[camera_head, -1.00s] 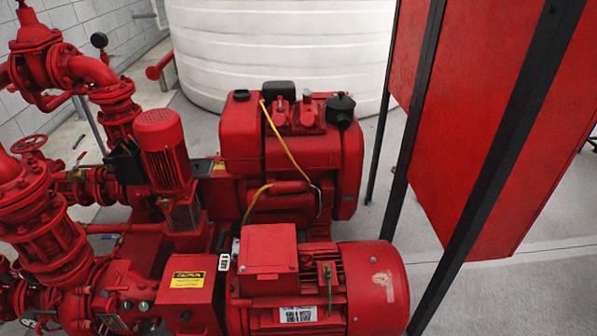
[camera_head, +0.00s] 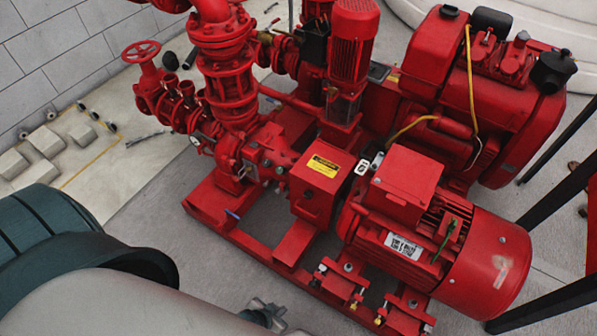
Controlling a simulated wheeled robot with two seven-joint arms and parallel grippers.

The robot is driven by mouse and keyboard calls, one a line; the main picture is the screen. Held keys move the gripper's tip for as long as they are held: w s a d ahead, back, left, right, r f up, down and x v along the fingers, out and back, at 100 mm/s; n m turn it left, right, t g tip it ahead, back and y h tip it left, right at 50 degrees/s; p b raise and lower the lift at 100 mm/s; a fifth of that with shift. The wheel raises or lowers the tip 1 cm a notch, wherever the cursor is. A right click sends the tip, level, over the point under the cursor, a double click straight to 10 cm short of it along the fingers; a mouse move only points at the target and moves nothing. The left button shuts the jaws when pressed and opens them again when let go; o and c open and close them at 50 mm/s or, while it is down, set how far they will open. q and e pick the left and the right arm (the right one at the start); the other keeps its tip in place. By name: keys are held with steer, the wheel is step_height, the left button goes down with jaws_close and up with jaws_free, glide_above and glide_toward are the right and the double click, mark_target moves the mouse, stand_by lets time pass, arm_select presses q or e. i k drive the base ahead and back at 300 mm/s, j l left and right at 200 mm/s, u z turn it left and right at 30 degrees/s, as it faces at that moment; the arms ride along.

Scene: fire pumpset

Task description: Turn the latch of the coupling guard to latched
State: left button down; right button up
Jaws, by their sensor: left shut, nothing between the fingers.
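The coupling guard (camera_head: 307,205) is a red box with a yellow caution label, between the pump and the red motor in the middle of the head view. A small dark fitting (camera_head: 308,193) on its near face looks like the latch; it is too small to tell which way it is turned. My left gripper (camera_head: 268,314) shows at the bottom edge, small and grey, below the guard and well apart from it. It is shut and empty, and partly cut off by the frame. My right gripper is not in view.
The red motor (camera_head: 470,262) stands right of the guard, and the engine (camera_head: 490,95) behind it. Pump pipes and valves (camera_head: 225,85) rise to the left. The red base frame (camera_head: 240,245) runs along the near side.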

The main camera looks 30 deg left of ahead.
mark_target(308, 195)
steer(key=u, duration=0.75)
